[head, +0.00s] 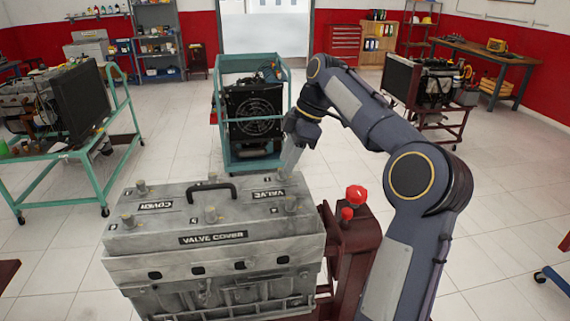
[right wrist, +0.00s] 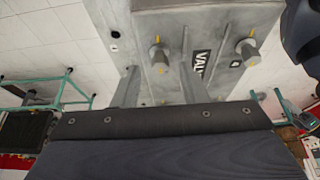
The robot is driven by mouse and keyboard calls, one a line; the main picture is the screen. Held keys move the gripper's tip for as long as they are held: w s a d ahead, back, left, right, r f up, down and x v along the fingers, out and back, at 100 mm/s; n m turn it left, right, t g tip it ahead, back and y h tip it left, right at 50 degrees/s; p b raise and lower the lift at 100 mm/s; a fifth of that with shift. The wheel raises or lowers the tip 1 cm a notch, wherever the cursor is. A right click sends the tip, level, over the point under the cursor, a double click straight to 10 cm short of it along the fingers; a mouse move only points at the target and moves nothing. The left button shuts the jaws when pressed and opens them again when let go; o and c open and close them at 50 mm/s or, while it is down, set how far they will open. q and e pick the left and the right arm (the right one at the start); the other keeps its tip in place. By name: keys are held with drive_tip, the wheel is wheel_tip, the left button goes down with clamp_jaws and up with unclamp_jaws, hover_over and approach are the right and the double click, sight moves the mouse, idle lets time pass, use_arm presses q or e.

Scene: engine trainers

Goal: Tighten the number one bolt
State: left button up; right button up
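The grey engine block with its valve cover (head: 170,228) stands in front of me in the head view. Several bolts stand upright on the cover; the far-right bolt (head: 281,173) is beside my right gripper (head: 289,163), which reaches down at the cover's far right corner. In the right wrist view, the two fingers of my right gripper (right wrist: 159,68) are spread apart, with a bolt (right wrist: 160,56) showing between them. I cannot tell whether they touch it. Another bolt (right wrist: 246,50) is to the right. The small number marks are too small to read surely. My left gripper is out of view.
A black handle (head: 211,188) rises from the middle of the cover. A dark red stand with a red knob (head: 356,194) is right of the engine. A green-framed radiator trainer (head: 252,115) stands behind. Open floor lies around the engine.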

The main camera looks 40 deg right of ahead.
drive_tip(key=shift+x, duration=0.85)
clamp_jaws()
